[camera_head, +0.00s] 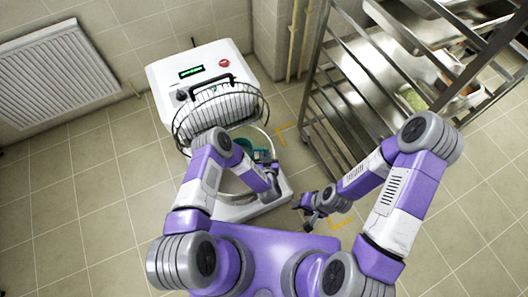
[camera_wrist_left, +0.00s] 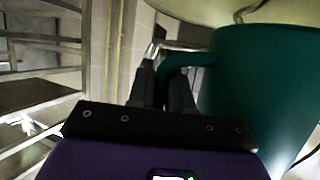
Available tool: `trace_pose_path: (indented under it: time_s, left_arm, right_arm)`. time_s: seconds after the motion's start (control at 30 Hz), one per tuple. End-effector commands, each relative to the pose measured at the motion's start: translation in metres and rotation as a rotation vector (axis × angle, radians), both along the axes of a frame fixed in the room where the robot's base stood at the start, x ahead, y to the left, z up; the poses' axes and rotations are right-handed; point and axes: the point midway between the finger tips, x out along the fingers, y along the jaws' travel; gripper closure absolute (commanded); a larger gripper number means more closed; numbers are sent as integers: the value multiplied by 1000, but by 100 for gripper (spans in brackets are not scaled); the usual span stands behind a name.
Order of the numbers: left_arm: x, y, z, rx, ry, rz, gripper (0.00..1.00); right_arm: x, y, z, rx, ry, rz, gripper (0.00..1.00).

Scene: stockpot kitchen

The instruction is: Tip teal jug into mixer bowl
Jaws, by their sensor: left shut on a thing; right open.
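The teal jug (camera_head: 244,146) is partly hidden behind my left arm in the head view, over the mixer bowl area. In the left wrist view the jug (camera_wrist_left: 262,90) fills the right side, its handle between my left fingers (camera_wrist_left: 165,85). My left gripper (camera_head: 268,164) is shut on that handle. The mixer bowl (camera_head: 232,184) sits below the wire guard of the white mixer (camera_head: 205,68), mostly covered by my left arm. The jug's contents are hidden. My right gripper (camera_head: 311,214) is open and empty, low to the right of the mixer.
The wire guard (camera_head: 215,108) curves close above the jug. A metal rack (camera_head: 365,85) with trays and containers stands at the right. A radiator (camera_head: 52,72) is on the left wall. Tiled floor (camera_head: 90,215) is clear at the left. Yellow corner marks lie on the floor.

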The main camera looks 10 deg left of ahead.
Motion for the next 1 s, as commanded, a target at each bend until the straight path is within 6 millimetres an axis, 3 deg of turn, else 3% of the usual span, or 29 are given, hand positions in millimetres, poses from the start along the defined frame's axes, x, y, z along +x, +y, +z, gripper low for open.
trace_pose_path:
  time_s: [0.3, 0.5, 1.0]
  left_arm:
    - [1, 1, -25, 4, -4, 1, 100]
    - [3, -3, -5, -96, -27, 2, 100]
    - [5, -15, 31, -346, -82, 1, 100]
  right_arm:
    - [0, 0, -26, 0, 0, 0, 56]
    - [0, 0, -14, 0, 0, 0, 56]
    - [0, 0, -5, 0, 0, 0, 56]
